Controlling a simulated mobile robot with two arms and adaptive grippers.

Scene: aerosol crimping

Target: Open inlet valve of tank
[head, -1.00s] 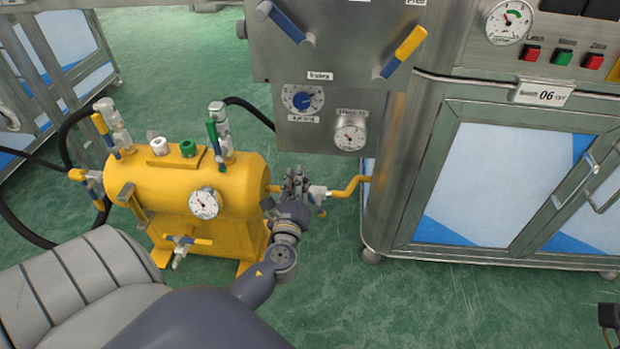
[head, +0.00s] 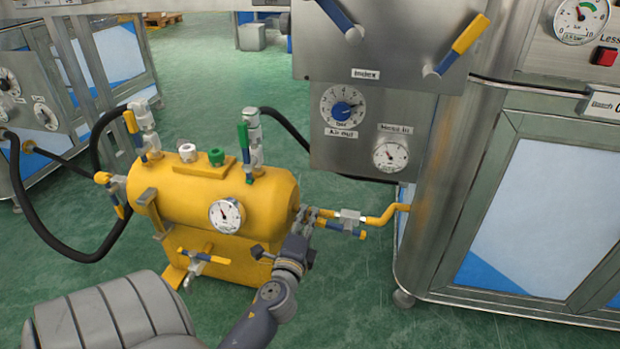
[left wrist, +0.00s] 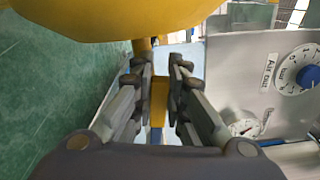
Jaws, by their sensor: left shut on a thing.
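The yellow tank (head: 215,200) lies level on its stand on the green floor, with a round gauge on its front. A valve (head: 349,216) sits in the yellow pipe at the tank's right end, and its yellow and blue handle (head: 345,229) runs roughly along the pipe. My left gripper (head: 307,216) is at this valve, beside the tank's right end. In the left wrist view, the gripper (left wrist: 160,78) is shut on the yellow and blue handle (left wrist: 159,100), with the tank's yellow underside above. My fingers partly hide the handle. My right gripper is out of view.
A steel cabinet (head: 440,180) stands right of the valve, and a steel panel (head: 365,130) with a dial and a gauge hangs above it. Other valves and black hoses (head: 80,250) are on the tank's left and top. Open floor (head: 335,290) lies in front.

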